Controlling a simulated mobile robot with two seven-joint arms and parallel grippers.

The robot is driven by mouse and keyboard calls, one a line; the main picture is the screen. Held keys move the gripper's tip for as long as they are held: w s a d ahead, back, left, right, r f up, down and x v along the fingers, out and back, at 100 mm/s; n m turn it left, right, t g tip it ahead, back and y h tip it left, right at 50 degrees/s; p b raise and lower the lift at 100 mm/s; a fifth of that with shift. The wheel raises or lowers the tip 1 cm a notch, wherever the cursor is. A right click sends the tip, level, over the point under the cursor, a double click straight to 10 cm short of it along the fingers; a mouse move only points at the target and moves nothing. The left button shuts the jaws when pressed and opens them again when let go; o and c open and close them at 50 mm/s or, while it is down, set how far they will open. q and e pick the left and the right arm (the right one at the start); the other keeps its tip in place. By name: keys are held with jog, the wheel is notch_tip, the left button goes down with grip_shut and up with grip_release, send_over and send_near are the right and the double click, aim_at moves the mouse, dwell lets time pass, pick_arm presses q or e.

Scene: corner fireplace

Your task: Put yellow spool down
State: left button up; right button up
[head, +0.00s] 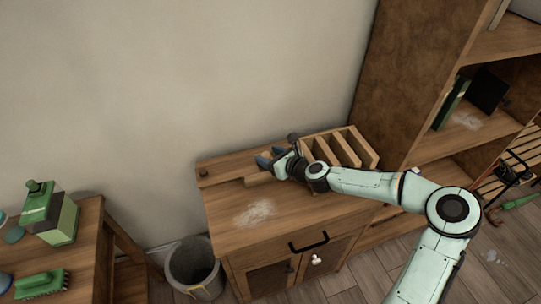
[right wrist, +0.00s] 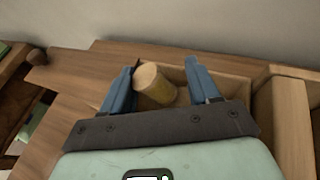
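The yellow spool (right wrist: 164,93), with a pale wooden end, stands tilted in the picture in the leftmost compartment of the wooden divided box (right wrist: 232,88) in the right wrist view. My right gripper (right wrist: 160,75) has its two blue fingers spread on either side of the spool. The left finger is close to the spool and a gap shows at the right finger. In the head view my right gripper (head: 270,160) is at the left end of the divided box (head: 372,154), and the spool cannot be made out clearly there. My left gripper is not in view.
The box stands on a wooden cabinet (head: 225,222) against the wall. A shelf unit (head: 405,80) rises to the right. A bin (head: 193,265) stands on the floor at left, beside a table with a green brush (head: 42,283). The cabinet's front top is clear.

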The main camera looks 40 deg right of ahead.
jog(key=shift+r, duration=0.1)
jog(key=a+p+v, duration=0.1)
jog(key=p+v, duration=0.3)
jog(key=v, duration=0.8)
jog(key=shift+d+r, duration=0.45)
